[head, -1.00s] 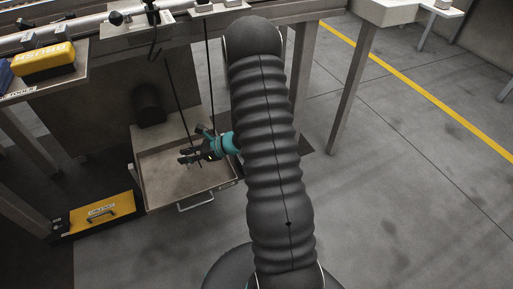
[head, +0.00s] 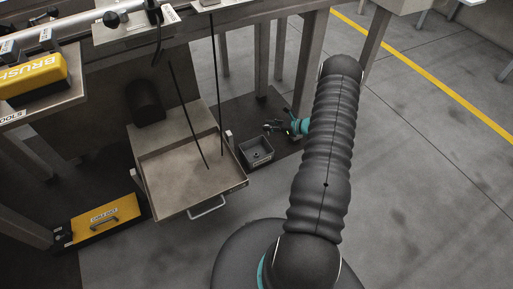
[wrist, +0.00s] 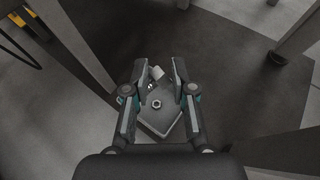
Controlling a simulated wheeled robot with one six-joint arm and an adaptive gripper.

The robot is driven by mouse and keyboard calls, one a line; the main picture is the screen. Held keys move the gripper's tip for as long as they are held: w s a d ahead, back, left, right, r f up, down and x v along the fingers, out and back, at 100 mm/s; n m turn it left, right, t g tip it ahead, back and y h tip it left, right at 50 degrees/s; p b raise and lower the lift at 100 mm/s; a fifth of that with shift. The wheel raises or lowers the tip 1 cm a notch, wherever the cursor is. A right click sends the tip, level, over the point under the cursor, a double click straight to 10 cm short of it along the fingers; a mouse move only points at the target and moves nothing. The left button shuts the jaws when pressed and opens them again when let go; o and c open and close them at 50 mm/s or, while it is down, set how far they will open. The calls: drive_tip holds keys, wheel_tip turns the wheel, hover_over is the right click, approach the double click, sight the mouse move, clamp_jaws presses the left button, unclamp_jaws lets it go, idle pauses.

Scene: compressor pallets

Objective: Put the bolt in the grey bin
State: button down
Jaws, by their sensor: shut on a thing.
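The grey bin (head: 257,157) is a small open box on the dark floor area, just right of the large tray. My gripper (head: 271,127) is above and just behind the bin's right side in the head view. In the wrist view my gripper (wrist: 159,66) is shut on the bolt (wrist: 157,73), a small pale piece between the fingertips. The grey bin (wrist: 161,127) shows below and between the fingers, with a small nut-like piece (wrist: 156,104) inside it. The fingers hide part of the bin's rim.
A large shallow tray (head: 175,204) with a handle stands left of the bin, with two dark cords hanging over it. Bench legs (head: 279,55) stand behind the gripper. Open floor lies to the right.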

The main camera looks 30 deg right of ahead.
drive_tip(key=s+d+f, duration=0.1)
drive_tip(key=d+f, duration=0.2)
drive_tip(key=d, duration=0.2)
drive_tip(key=shift+m+h, duration=0.3)
drive_tip(key=shift+w+a+f, duration=1.25)
drive_tip(key=shift+a+f, duration=0.2)
drive_tip(key=shift+f, duration=0.45)
drive_tip(key=shift+w+a+f, duration=1.3)
drive_tip(key=shift+a+f, duration=0.15)
drive_tip(key=shift+f, duration=0.5)
drive_tip(key=shift+w+a+f, duration=1.25)
drive_tip(key=shift+a+f, duration=0.2)
drive_tip(key=shift+f, duration=0.45)
drive_tip(key=shift+f, duration=0.15)
drive_tip(key=c, duration=1)
unclamp_jaws()
drive_tip(key=shift+o, duration=0.2)
drive_tip(key=shift+r+p, duration=0.25)
drive_tip(key=shift+p, duration=0.05)
drive_tip(key=v, duration=1.2)
drive_tip(key=shift+f, duration=0.2)
